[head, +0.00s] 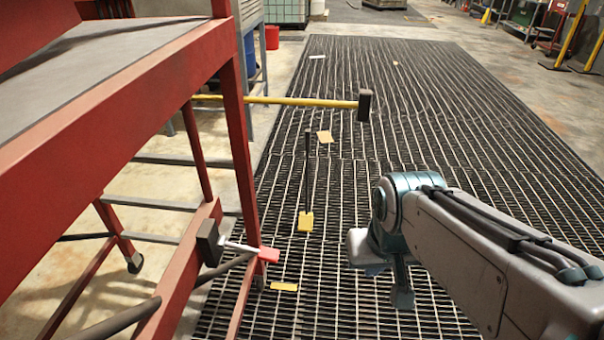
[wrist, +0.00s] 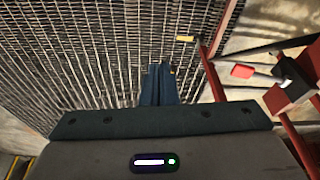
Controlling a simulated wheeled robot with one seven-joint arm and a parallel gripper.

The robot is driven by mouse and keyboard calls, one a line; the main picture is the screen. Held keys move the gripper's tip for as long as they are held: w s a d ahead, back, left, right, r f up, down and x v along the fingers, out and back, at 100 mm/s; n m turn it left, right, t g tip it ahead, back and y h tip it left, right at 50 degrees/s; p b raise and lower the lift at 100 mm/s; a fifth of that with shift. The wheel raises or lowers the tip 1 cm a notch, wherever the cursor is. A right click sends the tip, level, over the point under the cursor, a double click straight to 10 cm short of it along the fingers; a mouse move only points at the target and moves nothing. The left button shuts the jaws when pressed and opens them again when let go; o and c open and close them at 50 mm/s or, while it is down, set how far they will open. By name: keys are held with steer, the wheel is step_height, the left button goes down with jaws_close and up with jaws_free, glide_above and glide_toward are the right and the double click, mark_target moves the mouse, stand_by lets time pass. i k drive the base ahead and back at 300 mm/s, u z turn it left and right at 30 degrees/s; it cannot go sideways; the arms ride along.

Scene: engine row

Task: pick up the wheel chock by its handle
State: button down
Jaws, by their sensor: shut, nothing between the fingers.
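A small yellow block with a tall thin dark handle standing up from it, which looks like the wheel chock (head: 305,222), is on the floor grating in the middle of the head view. I cannot make it out clearly in the wrist view. My gripper (wrist: 158,85) shows in the wrist view as two dark fingers pressed together, with nothing between them, pointing towards the grating. In the head view my arm is to the right of the chock, and the gripper is apart from it.
A red-framed bench (head: 235,150) stands on the left. A long yellow-handled hammer (head: 364,105) sticks out over the grating behind the chock. A red-ended tool (head: 267,254) juts from the bench near the chock. Flat yellow pieces (head: 284,287) lie about. The grating (head: 450,110) beyond is mostly clear.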

mark_target(306, 218)
steer(key=z, duration=0.25)
steer(key=k, duration=0.25)
steer(key=z, duration=0.9)
steer(key=k, duration=1.05)
steer(key=z, duration=0.65)
steer(key=i, duration=1)
steer(key=u, duration=0.4)
steer(key=i, duration=1.75)
steer(key=u, duration=0.45)
steer(key=i, duration=1.6)
steer(key=u, duration=0.85)
steer(key=i, duration=1.4)
steer(key=u, duration=1.9)
steer(key=i, duration=1.05)
steer(key=u, duration=0.85)
